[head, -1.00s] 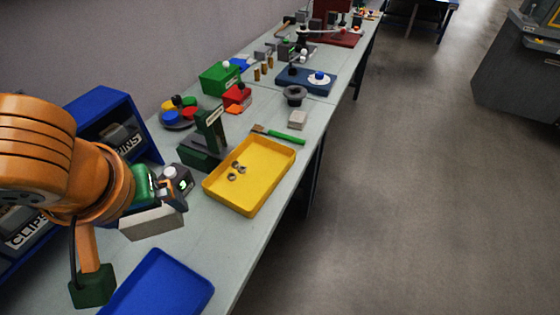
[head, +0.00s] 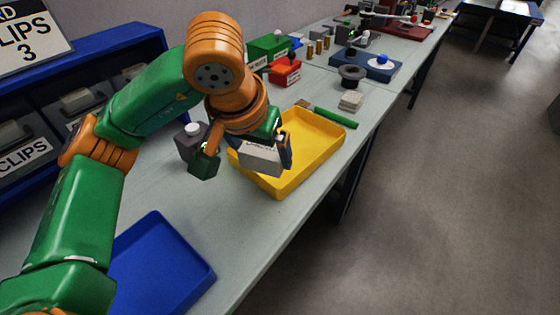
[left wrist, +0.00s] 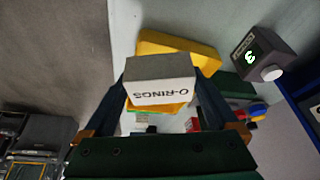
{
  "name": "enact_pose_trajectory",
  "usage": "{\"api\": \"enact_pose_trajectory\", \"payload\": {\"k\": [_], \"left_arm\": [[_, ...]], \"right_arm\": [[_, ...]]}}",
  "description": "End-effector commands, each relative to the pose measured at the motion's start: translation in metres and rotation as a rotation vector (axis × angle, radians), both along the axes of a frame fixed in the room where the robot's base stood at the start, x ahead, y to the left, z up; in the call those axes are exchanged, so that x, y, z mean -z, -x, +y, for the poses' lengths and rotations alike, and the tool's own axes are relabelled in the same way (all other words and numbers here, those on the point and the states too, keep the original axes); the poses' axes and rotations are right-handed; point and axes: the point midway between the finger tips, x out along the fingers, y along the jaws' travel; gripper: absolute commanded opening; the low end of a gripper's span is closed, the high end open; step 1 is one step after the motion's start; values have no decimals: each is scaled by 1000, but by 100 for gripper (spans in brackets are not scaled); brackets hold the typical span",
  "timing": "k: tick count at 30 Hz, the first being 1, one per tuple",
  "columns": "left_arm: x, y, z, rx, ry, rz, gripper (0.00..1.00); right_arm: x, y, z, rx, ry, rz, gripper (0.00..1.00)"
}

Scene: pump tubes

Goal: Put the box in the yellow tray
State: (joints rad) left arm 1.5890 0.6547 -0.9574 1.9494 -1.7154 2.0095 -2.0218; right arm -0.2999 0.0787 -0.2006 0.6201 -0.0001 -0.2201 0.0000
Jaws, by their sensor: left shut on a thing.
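A grey-white box (head: 262,158) is held in my left gripper (head: 284,148), over the near left part of the yellow tray (head: 318,165). In the left wrist view the box (left wrist: 160,82) shows the label "O-RINGS" and sits between the two fingers of my left gripper (left wrist: 162,92), with the yellow tray (left wrist: 205,58) behind it. The head view does not clearly show whether the box touches the tray. The arm and box hide the tray's left part. My right gripper is in neither view.
A blue tray (head: 165,262) lies at the near left of the bench. A blue shelf (head: 150,50) with bins stands along the wall. A green-handled brush (head: 336,118) and a small pale block (head: 350,100) lie beyond the yellow tray. A dark device (left wrist: 265,52) stands beside it.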

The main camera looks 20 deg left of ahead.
Motion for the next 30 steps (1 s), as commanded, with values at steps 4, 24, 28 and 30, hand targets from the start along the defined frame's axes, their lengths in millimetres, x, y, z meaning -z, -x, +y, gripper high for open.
{"api": "enact_pose_trajectory", "payload": {"k": [4,24,28,30], "left_arm": [[30,-38,4,-4,-1,8,39],[99,-70,6,1,0,-3,39],[104,-70,6,1,0,-3,39],[102,-70,6,1,0,-2,100]], "right_arm": [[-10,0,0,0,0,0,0],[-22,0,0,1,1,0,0],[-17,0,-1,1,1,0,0],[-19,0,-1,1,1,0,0]]}}
